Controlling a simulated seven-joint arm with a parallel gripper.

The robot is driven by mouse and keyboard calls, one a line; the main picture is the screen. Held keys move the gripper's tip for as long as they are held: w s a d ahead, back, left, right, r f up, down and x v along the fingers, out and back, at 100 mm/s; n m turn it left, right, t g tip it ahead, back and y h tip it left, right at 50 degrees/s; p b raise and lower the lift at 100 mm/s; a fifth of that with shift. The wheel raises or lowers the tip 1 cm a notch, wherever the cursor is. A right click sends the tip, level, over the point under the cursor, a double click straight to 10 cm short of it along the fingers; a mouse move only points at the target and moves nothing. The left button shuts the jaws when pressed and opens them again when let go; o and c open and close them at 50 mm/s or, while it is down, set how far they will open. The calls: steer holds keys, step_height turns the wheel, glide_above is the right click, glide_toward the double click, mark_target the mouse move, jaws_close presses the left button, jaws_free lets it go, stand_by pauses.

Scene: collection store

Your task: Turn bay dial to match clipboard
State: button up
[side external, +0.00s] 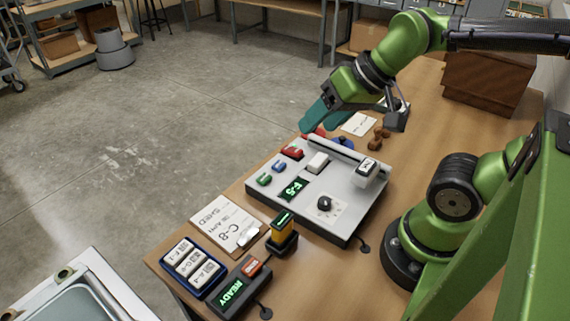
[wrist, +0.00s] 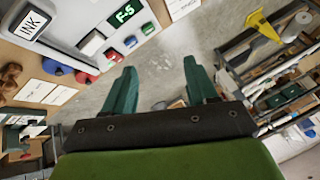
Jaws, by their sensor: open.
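The grey control panel (side external: 278,207) lies on the wooden table. It carries a black round dial (side external: 324,203) on a pale marked plate and a green-lit display (side external: 294,189) reading F-5. The display also shows in the wrist view (wrist: 124,13); the dial does not. The clipboard (side external: 211,211) lies left of the panel, with C-8 in large print and a smaller line above that I cannot read fully. My gripper (side external: 318,118) is above and beyond the panel's far end, away from the dial. Its teal fingers (wrist: 160,68) are apart with nothing between them.
Green, blue and red buttons (side external: 279,168) and a white block marked INK (side external: 366,167) are on the panel. A brown box (side external: 487,85) is at back right.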

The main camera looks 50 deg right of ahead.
mark_target(325, 200)
steer(key=f+m+g, duration=0.2)
steer(key=f, duration=0.4)
steer(key=s+f+m+g+h, duration=0.1)
steer(key=f+m+g, duration=0.1)
steer(key=f, duration=0.5)
steer(key=d+f+m+g+h, duration=0.1)
steer(key=f+m+g, duration=0.1)
steer(key=f+m, duration=0.2)
steer(key=shift+s+f+g, duration=0.25)
steer(key=shift+f+g, duration=0.05)
steer(key=shift+f, duration=0.85)
steer(key=shift+c, duration=0.4)
steer(key=c, duration=1)
